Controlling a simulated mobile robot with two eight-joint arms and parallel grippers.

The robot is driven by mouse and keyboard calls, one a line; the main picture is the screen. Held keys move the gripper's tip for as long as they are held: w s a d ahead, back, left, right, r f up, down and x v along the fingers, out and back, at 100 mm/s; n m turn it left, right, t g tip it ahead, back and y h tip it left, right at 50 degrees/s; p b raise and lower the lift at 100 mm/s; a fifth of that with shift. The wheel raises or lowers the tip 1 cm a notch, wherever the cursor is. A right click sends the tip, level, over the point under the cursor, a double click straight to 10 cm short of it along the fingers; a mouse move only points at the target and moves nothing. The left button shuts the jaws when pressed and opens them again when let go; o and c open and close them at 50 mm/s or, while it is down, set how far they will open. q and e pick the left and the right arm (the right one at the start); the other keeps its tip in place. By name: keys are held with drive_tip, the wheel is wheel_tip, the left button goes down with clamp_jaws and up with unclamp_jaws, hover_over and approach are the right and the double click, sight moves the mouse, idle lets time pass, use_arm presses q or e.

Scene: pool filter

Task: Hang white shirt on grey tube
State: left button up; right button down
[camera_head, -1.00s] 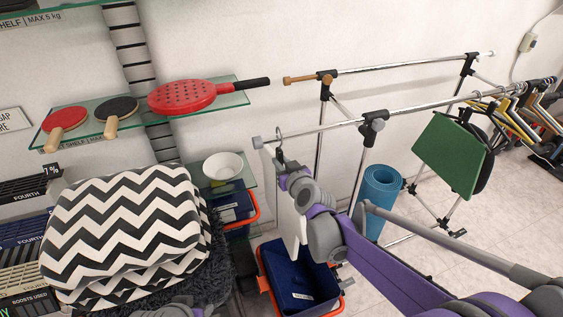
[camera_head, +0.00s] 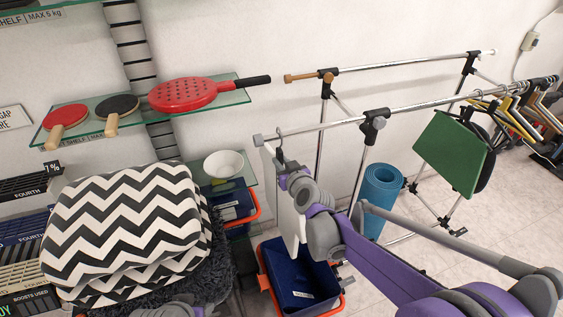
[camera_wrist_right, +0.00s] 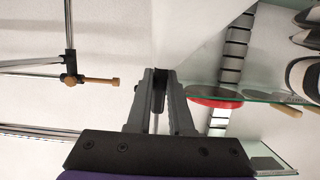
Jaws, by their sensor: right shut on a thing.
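The white shirt (camera_head: 291,228) shows edge-on as a narrow white strip in the head view, hanging below the near left end of the grey tube (camera_head: 325,127). A thin hanger hook (camera_head: 280,146) rises to the tube just inside its end cap. I cannot tell whether the hook rests on the tube. My right gripper (camera_head: 284,178) is at the top of the shirt, below the tube, partly hidden by its own wrist. In the right wrist view my right gripper (camera_wrist_right: 159,82) is closed on a small dark piece, seemingly the hanger.
A second rail (camera_head: 400,66) with a wooden end runs behind. A green board (camera_head: 450,153) and several hangers (camera_head: 540,105) are to the right. A blue crate (camera_head: 300,285) and rolled blue mat (camera_head: 381,195) stand below. Glass shelves with paddles (camera_head: 185,94) are left.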

drive_tip(key=shift+s+f, duration=0.15)
drive_tip(key=shift+f, duration=0.15)
idle(0.4)
drive_tip(key=c, duration=0.7)
unclamp_jaws()
drive_tip(key=shift+c, duration=0.2)
drive_tip(key=p+v, duration=0.1)
drive_tip(key=v, duration=0.8)
drive_tip(key=shift+s+d+r, duration=0.15)
drive_tip(key=shift+s, duration=0.15)
drive_tip(key=shift+s+d+r, duration=0.1)
drive_tip(key=shift+s+d, duration=0.1)
drive_tip(key=shift+s, duration=0.35)
